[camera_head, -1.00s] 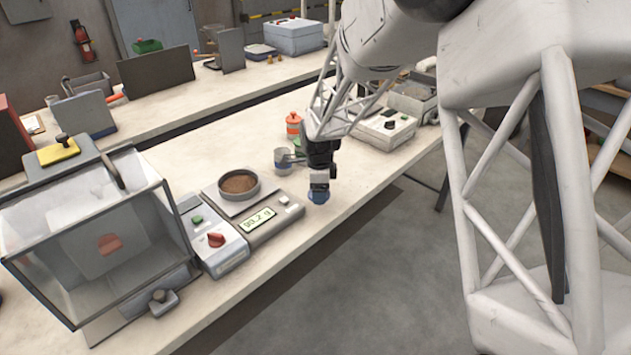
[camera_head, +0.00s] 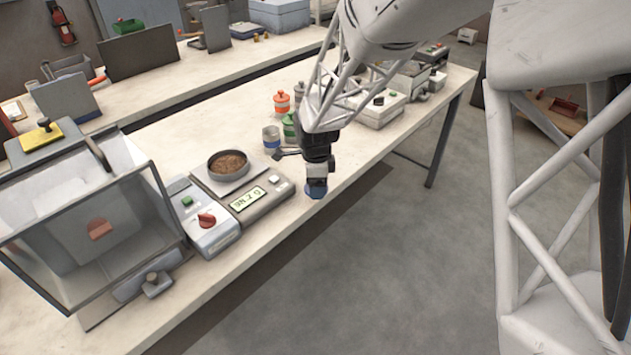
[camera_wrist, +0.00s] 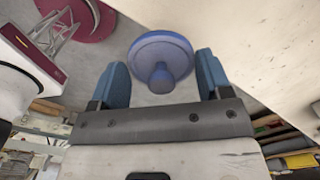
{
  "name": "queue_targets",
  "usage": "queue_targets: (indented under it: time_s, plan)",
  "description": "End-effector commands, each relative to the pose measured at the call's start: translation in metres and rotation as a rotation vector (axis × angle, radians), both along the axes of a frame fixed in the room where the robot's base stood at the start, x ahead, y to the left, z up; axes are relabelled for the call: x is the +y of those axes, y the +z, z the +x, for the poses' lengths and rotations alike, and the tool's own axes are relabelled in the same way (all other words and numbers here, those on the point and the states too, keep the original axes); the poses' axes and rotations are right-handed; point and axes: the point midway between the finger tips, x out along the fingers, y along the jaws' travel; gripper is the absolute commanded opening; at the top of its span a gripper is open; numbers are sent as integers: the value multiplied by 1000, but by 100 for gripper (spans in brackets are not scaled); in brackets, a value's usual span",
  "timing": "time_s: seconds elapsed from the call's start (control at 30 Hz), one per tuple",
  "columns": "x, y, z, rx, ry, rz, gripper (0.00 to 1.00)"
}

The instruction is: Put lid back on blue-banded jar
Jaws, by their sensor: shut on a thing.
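The blue lid (camera_head: 316,191) is at my gripper (camera_head: 317,181), by the table's front edge. In the wrist view the round lid (camera_wrist: 160,50) with its small knob shows between the two blue fingers of my gripper (camera_wrist: 162,68). My gripper is shut on it. The blue-banded jar (camera_head: 271,138) stands upright and lidless on the table, behind and left of my gripper. I cannot tell whether the lid touches the table.
A green jar (camera_head: 289,128) and an orange jar (camera_head: 282,103) stand near the blue-banded jar. A scale (camera_head: 247,203) bearing a dish of brown pellets (camera_head: 228,163) is to the left. A clear-sided box (camera_head: 85,225) stands farther left. A grey device (camera_head: 372,108) stands behind my arm.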

Motion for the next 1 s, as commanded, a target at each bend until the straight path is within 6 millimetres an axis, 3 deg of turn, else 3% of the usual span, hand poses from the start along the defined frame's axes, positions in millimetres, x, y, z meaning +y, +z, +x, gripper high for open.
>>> queue_targets:
  time_s: [0.57, 0.77, 1.0]
  plan:
    - [2, 2, 5, 0, 0, 0, 50]
    - [13, 10, 30, -1, 0, 0, 50]
    - [40, 31, 87, -1, 0, 1, 50]
